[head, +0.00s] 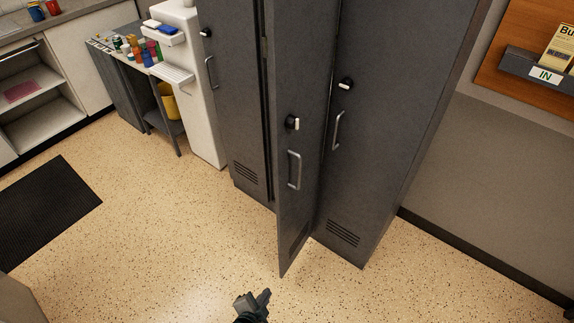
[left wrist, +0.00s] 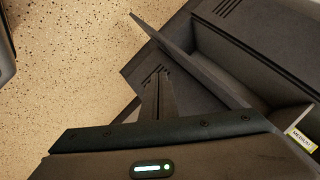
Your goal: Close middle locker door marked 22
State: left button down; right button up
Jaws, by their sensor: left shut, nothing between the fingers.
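The middle locker door (head: 298,190) is grey and stands open, swung out from the row of lockers towards me. It carries a bar handle (head: 294,170) and a black lock with a pale lever (head: 292,123). No number is legible on it. My left gripper (head: 264,294) is shut and empty, low in front of the door's bottom corner and apart from it in the head view. In the left wrist view its fingers (left wrist: 157,96) point up in the picture, beside the edge-on door panel (left wrist: 190,62). My right gripper is not in view.
The right locker door (head: 385,150) and left locker door (head: 232,100) look shut. A yellow-edged label (left wrist: 302,140) shows in the left wrist view. A white dispenser (head: 203,95) and bottle table stand left. The speckled floor (head: 160,230) is clear; a black mat (head: 45,210) lies left.

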aim_at(287, 151)
pick_arm(q)
jog(key=w+d+r+m+t, duration=0.2)
jog(key=w+r, duration=0.2)
jog(key=r, duration=1)
jog(key=w+d+r+m+t+h+p, duration=0.1)
jog(key=w+d+r+m+t, duration=0.1)
jog(key=r, duration=1.2)
jog(key=w+d+r+m+t+h+p, duration=0.1)
jog(key=w+d+r+m+t, duration=0.2)
jog(key=r, duration=1.1)
jog(key=w+m+t, duration=0.1)
jog(key=w, duration=0.2)
jog(key=shift+r, duration=0.3)
jog(key=shift+w+d, duration=0.1)
jog(key=shift+w, duration=0.05)
jog(key=b+x, duration=0.1)
jog(key=x, duration=0.2)
jog(key=a+b+x, duration=0.1)
jog(key=b+x, duration=0.1)
jog(key=x, duration=0.2)
jog(key=a+b+x, duration=0.1)
jog(key=b+x, duration=0.1)
jog(key=x, duration=0.1)
jog(key=shift+w+a+f, duration=0.15)
jog(key=shift+w, duration=0.5)
jog(key=shift+w+a+b, duration=0.25)
jog(key=shift+a+b, duration=0.1)
jog(key=shift+a, duration=0.25)
